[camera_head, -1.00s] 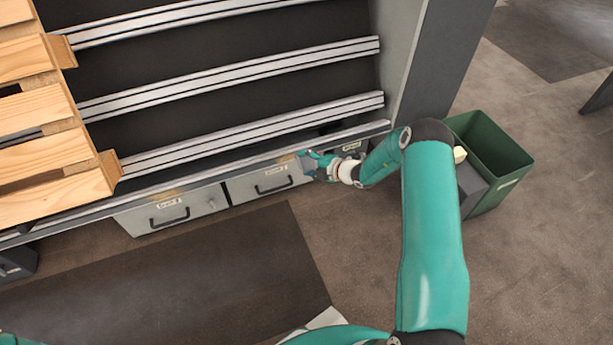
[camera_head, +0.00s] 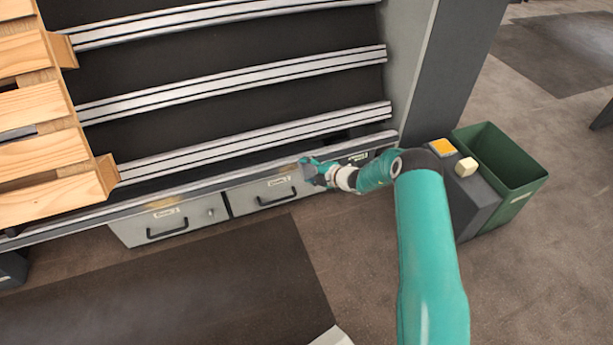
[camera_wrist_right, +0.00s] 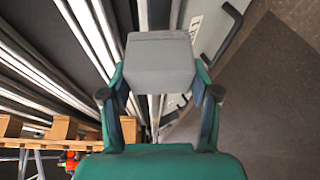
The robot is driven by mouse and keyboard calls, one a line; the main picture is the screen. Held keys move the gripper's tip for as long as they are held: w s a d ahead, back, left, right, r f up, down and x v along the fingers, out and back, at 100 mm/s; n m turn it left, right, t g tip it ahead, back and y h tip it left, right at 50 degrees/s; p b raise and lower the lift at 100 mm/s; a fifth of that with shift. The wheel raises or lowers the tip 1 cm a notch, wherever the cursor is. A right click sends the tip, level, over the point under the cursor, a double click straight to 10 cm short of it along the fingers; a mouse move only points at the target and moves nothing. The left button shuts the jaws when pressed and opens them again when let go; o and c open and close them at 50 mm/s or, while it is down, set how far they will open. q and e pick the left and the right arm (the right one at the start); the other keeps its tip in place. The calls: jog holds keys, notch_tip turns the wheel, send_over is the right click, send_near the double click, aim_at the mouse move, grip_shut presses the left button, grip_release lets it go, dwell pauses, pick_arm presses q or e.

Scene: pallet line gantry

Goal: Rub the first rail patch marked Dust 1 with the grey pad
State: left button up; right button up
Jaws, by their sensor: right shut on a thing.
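My right gripper (camera_head: 308,172) is at the front rail (camera_head: 230,178), above the drawers. In the right wrist view (camera_wrist_right: 155,95) its two fingers are shut on the grey pad (camera_wrist_right: 160,65), a block with a flat face. In the head view the pad is mostly hidden by the gripper. A yellow-brown patch (camera_head: 160,203) shows on the front rail to the left. A fainter brownish patch (camera_head: 288,166) lies just left of the gripper. The labels are too small to read, so I cannot tell which patch is Dust 1, or whether the pad touches the rail. My left gripper is out of view.
Drawers with black handles (camera_head: 276,199) sit below the rail. A wooden pallet (camera_head: 45,150) is at the left over light rails (camera_head: 240,82). At right are a green bin (camera_head: 510,175) and a dark box (camera_head: 470,200) with orange (camera_head: 442,147) and cream (camera_head: 466,168) blocks.

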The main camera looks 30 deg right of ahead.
jog(key=shift+w+d+f+b, duration=0.2)
jog(key=shift+w+f+b, duration=0.3)
jog(key=shift+w+b, duration=0.4)
dwell(0.7)
jog(key=shift+a, duration=0.15)
jog(key=shift+w+a+r, duration=0.1)
jog(key=shift+w+a, duration=0.1)
jog(key=shift+a, duration=0.75)
jog(key=shift+w+a, duration=0.15)
jog(key=shift+a, duration=0.75)
jog(key=shift+w+a, duration=0.3)
jog(key=shift+a, duration=0.65)
jog(key=shift+w+a, duration=0.25)
jog(key=shift+a, duration=0.7)
jog(key=shift+s+d, duration=0.2)
jog(key=shift+d, duration=0.9)
jog(key=shift+s+d, duration=0.2)
jog(key=shift+d, duration=0.85)
jog(key=shift+s+d, duration=0.3)
jog(key=shift+d, duration=0.65)
jog(key=shift+s+d, duration=0.25)
jog(key=shift+d, duration=0.65)
